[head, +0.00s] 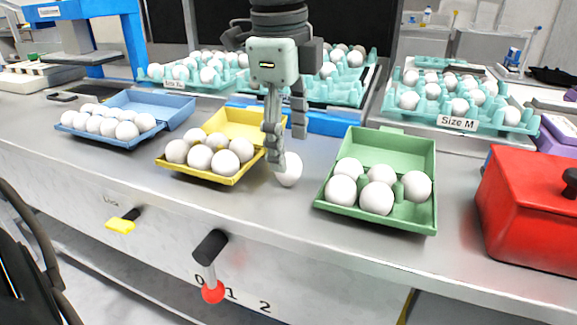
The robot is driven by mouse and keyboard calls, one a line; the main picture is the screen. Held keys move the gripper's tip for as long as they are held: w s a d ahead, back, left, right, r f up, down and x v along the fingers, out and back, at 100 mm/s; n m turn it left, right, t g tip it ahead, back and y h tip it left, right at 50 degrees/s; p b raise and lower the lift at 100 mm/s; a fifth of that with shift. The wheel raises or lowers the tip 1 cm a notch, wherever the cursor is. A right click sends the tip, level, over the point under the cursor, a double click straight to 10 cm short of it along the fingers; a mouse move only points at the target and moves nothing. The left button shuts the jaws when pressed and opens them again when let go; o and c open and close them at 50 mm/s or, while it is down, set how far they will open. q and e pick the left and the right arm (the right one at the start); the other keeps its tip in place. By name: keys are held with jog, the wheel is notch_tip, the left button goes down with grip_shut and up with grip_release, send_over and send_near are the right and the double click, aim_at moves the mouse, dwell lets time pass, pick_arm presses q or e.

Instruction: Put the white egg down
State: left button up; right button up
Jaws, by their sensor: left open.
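A white egg (289,171) is on the grey counter between the yellow carton (240,122) and the green carton (392,148). It appears to rest on the counter surface. My left gripper (287,152) points down from above at the egg. Its jaws are open, with one finger in front of the egg's left side and the other finger above and behind it. Part of the egg's left side is hidden by the finger. The yellow and green cartons are open and each holds several white eggs. My right gripper is not in view.
A blue carton (172,103) with several eggs stands at left. Teal egg trays, one behind a "Size M" label (457,123), line the back. A red box (530,200) stands at right. The counter's front strip is clear; a red-knobbed lever (212,290) is below it.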

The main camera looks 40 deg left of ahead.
aim_at(288, 155)
pick_arm(q)
jog(key=f, duration=0.5)
jog(key=shift+w+a+p, duration=0.15)
jog(key=shift+w+p, duration=0.05)
jog(key=shift+p, duration=0.1)
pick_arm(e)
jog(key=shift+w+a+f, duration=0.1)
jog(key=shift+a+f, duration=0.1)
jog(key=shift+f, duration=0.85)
pick_arm(q)
jog(key=shift+c, duration=0.5)
jog(key=c, duration=0.7)
